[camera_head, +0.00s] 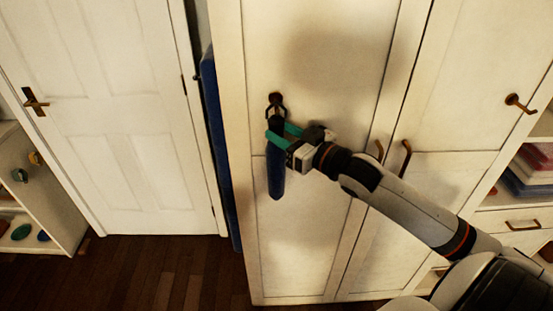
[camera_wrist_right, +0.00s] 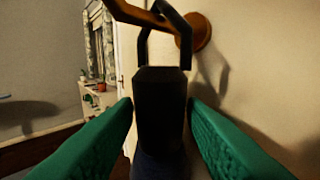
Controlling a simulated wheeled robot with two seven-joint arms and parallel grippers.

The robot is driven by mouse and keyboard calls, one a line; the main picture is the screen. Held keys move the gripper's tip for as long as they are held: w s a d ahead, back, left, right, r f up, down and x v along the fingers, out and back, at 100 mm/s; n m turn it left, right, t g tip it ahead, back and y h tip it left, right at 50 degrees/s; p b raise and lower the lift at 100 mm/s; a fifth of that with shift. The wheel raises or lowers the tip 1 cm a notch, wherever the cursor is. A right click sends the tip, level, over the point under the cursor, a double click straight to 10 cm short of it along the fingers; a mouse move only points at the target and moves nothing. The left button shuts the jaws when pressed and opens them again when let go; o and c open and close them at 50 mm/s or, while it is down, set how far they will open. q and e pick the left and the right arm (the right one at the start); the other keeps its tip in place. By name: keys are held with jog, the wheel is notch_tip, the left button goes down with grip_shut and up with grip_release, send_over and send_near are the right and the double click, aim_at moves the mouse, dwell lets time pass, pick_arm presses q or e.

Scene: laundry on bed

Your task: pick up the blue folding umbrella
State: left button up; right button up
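The blue folding umbrella (camera_head: 275,176) hangs upright against the cream wardrobe door by a dark loop on a brass hook (camera_head: 275,98). In the right wrist view its black handle (camera_wrist_right: 160,110) fills the space between the fingers, with the loop and hook (camera_wrist_right: 197,32) above. My right gripper (camera_head: 278,134) has its green fingers on either side of the umbrella's upper part. The fingers partly hide the umbrella in the head view. My left gripper is not in view.
The wardrobe (camera_head: 320,230) stands close behind the umbrella, with bronze handles (camera_head: 405,158) to the right. A blue flat panel (camera_head: 217,150) stands at its left side. A white door (camera_head: 110,110) and a low shelf (camera_head: 45,190) are farther left. The wooden floor between is clear.

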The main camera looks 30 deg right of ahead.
jog(key=shift+x, duration=1.15)
jog(key=shift+c, duration=0.5)
grip_shut()
